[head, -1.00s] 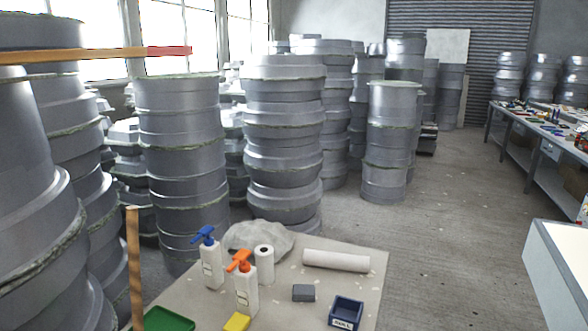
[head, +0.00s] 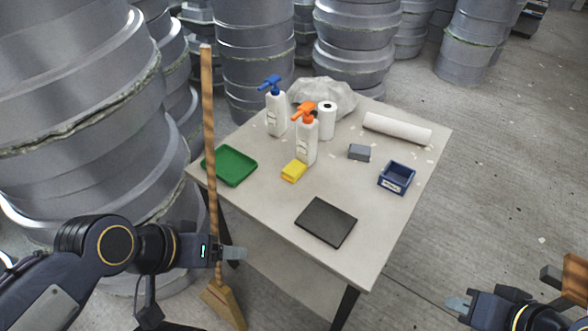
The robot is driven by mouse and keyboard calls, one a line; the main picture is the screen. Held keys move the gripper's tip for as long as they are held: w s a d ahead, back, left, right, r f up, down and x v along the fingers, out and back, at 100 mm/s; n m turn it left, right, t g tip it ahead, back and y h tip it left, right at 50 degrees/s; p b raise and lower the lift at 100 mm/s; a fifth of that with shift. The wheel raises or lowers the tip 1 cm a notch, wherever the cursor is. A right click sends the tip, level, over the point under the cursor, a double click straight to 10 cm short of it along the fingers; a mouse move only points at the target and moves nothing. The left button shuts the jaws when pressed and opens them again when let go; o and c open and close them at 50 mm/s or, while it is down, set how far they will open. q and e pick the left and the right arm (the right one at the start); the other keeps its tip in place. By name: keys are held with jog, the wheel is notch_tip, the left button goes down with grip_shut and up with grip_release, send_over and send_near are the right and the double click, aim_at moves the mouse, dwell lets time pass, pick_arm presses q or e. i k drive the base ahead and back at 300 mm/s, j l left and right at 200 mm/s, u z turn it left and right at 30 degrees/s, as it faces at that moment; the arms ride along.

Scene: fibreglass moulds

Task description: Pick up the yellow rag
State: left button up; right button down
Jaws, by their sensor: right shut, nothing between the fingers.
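The yellow rag (head: 293,171) lies as a small folded block on the grey table (head: 270,215), just in front of the white bottle with the orange pump (head: 306,142). My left gripper (head: 234,254) is low at the table's near left side, in front of the broom handle and apart from the rag. Its finger gap cannot be made out. My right gripper (head: 458,304) is shut and empty, low at the right, beyond the table's right edge and far from the rag.
A green tray (head: 230,166), dark flat pad (head: 326,222), blue bin (head: 396,178), grey block (head: 359,152), white roll (head: 398,128), paper roll (head: 327,120) and blue-pump bottle (head: 276,112) share the table. A broom (head: 208,120) stands upright at its left. Stacked moulds (head: 70,110) crowd behind.

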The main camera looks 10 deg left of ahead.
aim_at(295, 169)
jog(key=j+z, duration=0.3)
jog(key=z, duration=0.15)
jog(key=j+z, duration=0.3)
jog(key=z, duration=0.15)
jog(key=j+z, duration=0.25)
jog(key=z, duration=0.2)
